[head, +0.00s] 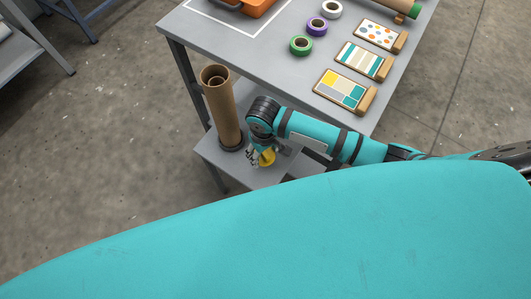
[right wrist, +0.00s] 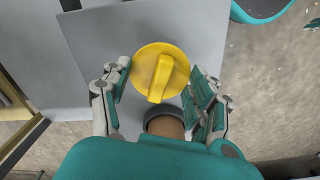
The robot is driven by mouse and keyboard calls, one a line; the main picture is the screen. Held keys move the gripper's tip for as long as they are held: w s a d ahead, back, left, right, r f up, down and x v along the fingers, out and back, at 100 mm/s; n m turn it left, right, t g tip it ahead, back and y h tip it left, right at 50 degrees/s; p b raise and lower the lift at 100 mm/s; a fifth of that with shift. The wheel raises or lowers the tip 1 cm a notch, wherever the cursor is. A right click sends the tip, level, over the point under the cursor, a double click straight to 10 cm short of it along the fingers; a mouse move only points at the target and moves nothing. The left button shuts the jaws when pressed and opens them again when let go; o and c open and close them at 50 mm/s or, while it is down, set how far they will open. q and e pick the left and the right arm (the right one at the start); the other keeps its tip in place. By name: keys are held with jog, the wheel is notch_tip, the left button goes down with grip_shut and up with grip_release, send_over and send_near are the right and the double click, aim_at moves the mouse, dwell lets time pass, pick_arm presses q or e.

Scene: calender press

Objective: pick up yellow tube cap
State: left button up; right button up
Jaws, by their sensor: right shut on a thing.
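The yellow tube cap (head: 267,157) is a round disc with a raised bar grip, over the small low grey stand. In the right wrist view the cap (right wrist: 148,58) sits between the two fingers of my right gripper (right wrist: 160,70), which is shut on it. In the head view my right gripper (head: 259,156) is partly hidden by its own arm. I cannot tell whether the cap touches the stand's top. My left gripper is not in view.
A tall brown cardboard tube (head: 222,110) stands upright in a dark ring on the low grey stand (head: 215,153), close to my right gripper. The grey table (head: 245,70) is just behind, with tape rolls (head: 301,45) and sample boards (head: 343,90) on it.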

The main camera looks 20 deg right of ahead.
jog(key=s+a+r, duration=0.1)
jog(key=s+a, duration=0.8)
jog(key=a, duration=0.3)
notch_tip(320, 180, up, 18)
jog(key=m, duration=0.2)
send_over(272, 153)
notch_tip(272, 153, up, 10)
jog(key=w+d+n+p, duration=0.1)
jog(key=d+n+p, duration=0.1)
jog(key=p, duration=0.3)
jog(key=w+a+r+n+p, duration=0.6)
jog(key=w+a+n+p, duration=0.15)
jog(key=n+p, duration=0.45)
jog(key=a+f+n, duration=0.1)
jog(key=n, duration=0.1)
jog(key=w+a+f+n+p, duration=0.1)
jog(key=a+n, duration=0.1)
jog(key=w+a+f+n+p, duration=0.1)
jog(key=a+n, duration=0.1)
jog(key=shift+w+f, duration=0.15)
jog(key=shift+f, duration=1)
